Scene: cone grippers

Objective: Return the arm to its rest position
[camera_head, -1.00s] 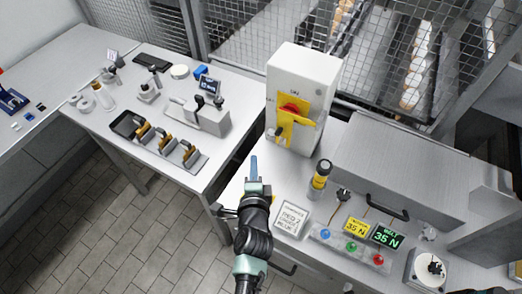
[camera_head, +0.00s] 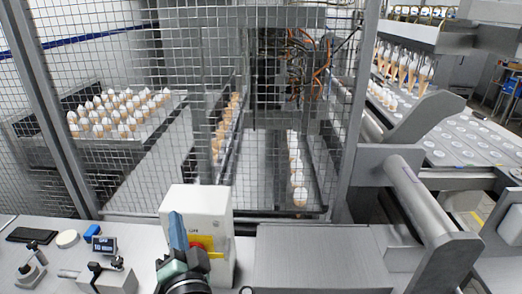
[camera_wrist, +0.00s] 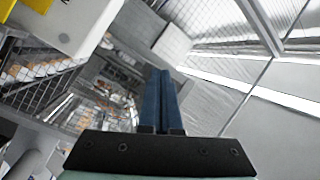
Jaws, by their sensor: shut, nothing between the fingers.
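My gripper (camera_head: 177,232) is at the bottom of the head view, in front of the white switch box (camera_head: 205,215) with its yellow and red handle, and hides part of it. Its blue fingers point up. In the wrist view my gripper (camera_wrist: 164,75) shows its two blue fingers side by side, shut with nothing between them. The fingers look clear of the surfaces around them. Most of my arm is outside the head view.
A mesh fence (camera_head: 110,130) stands behind the bench, with trays of cones (camera_head: 120,112) beyond it. A grey metal cover (camera_head: 320,255) lies right of the switch box. Instruments and a small blue display (camera_head: 104,244) stand on the left bench.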

